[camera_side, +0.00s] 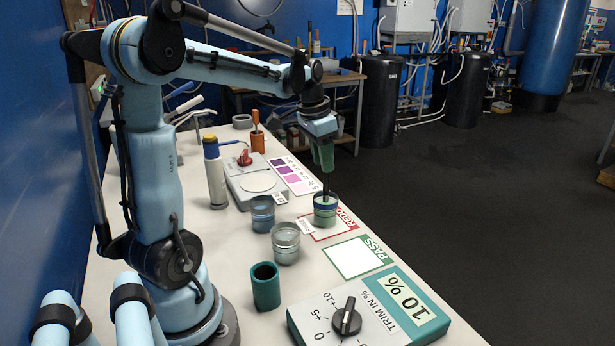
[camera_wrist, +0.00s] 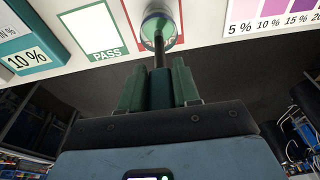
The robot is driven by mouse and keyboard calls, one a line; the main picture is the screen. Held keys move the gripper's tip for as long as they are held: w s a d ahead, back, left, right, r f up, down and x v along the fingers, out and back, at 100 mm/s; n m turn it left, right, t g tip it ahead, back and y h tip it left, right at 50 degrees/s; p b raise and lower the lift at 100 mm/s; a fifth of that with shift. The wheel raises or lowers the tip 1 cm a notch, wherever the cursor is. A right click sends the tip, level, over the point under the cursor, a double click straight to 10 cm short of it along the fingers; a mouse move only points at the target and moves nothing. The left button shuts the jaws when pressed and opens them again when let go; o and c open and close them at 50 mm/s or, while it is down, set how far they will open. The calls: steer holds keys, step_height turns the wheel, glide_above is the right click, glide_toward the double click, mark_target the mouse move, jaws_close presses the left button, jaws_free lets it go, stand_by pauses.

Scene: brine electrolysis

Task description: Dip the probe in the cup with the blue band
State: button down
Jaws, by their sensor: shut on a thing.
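My gripper (camera_side: 322,158) is shut on a dark probe (camera_side: 326,188), which points down into a cup (camera_side: 325,212) at the edge of the REDO card. A second cup (camera_side: 262,216), blue-grey, stands to the left. A third cup (camera_side: 286,246), pale grey, stands in front of them.
An empty-looking teal holder (camera_side: 265,287) and a trim box with a knob (camera_side: 347,318) stand nearer the camera. A white PASS card (camera_side: 352,258) lies bare.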

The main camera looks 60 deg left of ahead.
steer(key=shift+f, duration=2.5)
stand_by(1.2)
steer(key=shift+r, duration=5.5)
